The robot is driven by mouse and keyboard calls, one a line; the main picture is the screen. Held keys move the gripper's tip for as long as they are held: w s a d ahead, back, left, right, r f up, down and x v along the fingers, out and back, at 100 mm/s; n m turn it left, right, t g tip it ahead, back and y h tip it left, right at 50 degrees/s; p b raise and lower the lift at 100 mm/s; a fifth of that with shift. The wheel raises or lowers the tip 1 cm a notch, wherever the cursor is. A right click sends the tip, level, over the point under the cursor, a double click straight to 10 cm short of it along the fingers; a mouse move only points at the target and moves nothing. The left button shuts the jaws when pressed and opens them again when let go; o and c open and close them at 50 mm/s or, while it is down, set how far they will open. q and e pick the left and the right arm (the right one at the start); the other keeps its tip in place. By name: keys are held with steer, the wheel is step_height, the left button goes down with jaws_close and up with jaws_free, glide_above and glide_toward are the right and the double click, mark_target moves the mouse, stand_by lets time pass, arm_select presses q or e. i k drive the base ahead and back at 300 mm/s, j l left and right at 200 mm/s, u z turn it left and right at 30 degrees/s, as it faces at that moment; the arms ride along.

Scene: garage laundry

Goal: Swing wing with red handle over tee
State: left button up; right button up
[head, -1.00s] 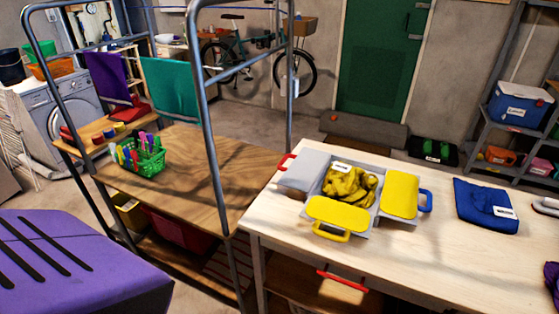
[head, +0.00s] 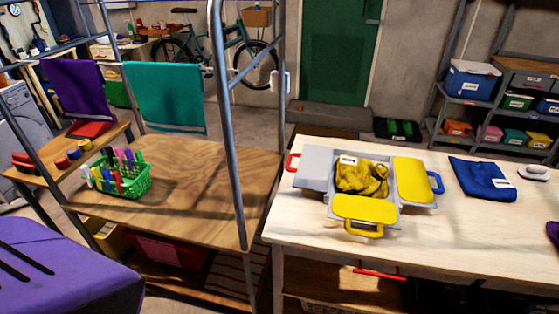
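A folding board with hinged wings lies on the pale wooden table (head: 300,225). Its left wing (head: 315,167) is grey, lies flat out to the left, and has a red handle (head: 291,162) on its outer edge. A crumpled yellow tee (head: 362,178) lies on the middle panel, with a small white label at its upper left. The right wing (head: 414,180) is yellow with a blue handle (head: 437,183). The front flap (head: 364,209) is yellow with a yellow handle (head: 364,231). Both lie folded outward. Neither of my grippers is in view.
A folded blue cloth (head: 483,179) and a white iron-like object (head: 534,173) lie to the right on the table. A metal-framed wooden bench (head: 190,175) with a green basket (head: 120,178) stands left. A purple padded surface (head: 70,270) fills the lower left corner.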

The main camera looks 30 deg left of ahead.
mark_target(312, 173)
steer(key=k+j+z, duration=0.1)
steer(key=j, duration=0.35)
steer(key=k+j+z, duration=0.1)
steer(key=j, duration=0.3)
steer(key=k+j, duration=0.15)
steer(key=j, duration=0.3)
steer(key=k+j+z, duration=0.15)
steer(key=j, duration=0.25)
steer(key=k+j+z, duration=0.1)
steer(key=j, duration=0.3)
